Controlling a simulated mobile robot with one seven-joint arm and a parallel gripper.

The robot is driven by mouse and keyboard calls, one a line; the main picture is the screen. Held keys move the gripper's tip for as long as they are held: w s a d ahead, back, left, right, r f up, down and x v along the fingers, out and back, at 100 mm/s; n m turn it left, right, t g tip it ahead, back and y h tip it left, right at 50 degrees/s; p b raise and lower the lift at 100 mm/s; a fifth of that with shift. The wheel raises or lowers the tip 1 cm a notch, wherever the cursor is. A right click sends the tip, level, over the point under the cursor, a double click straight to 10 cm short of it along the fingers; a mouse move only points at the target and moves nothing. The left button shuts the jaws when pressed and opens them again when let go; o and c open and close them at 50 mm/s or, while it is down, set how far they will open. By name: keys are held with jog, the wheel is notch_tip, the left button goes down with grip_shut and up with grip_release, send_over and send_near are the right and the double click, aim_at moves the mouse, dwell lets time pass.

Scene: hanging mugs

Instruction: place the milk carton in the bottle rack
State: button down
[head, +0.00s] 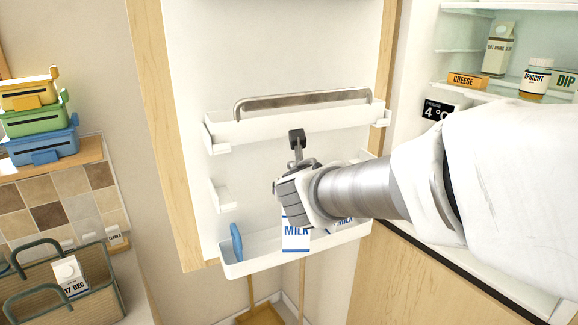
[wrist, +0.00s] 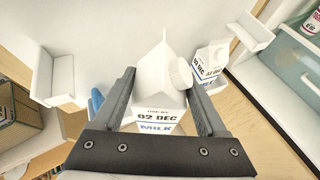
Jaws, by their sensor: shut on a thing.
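A white milk carton (wrist: 158,100) with a gable top, a round cap and "02 DEC" on its side is between the fingers of my gripper (wrist: 165,95) in the wrist view. My gripper is shut on it. In the head view the held carton (head: 296,236) shows below my gripper (head: 290,205), upright at the lower door shelf, the bottle rack (head: 255,262). Whether its base touches the rack floor is hidden. A second milk carton (wrist: 209,62) stands in the rack to the right; in the head view it is mostly behind my arm (head: 345,222).
A blue divider (head: 236,243) stands at the rack's left end. An upper door shelf (head: 225,130) with a metal rail is above. A basket (head: 60,290) holding another carton (head: 70,276) is at lower left. Fridge shelves with a cheese box (head: 468,80) are at right.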

jog(key=w+a+f+b, duration=0.2)
jog(key=w+a+f, duration=0.2)
jog(key=w+f, duration=0.4)
jog(key=shift+f, duration=0.7)
jog(key=shift+w+b, duration=0.1)
jog(key=shift+b, duration=0.2)
jog(key=shift+f, duration=0.15)
jog(key=shift+c, duration=1)
grip_release()
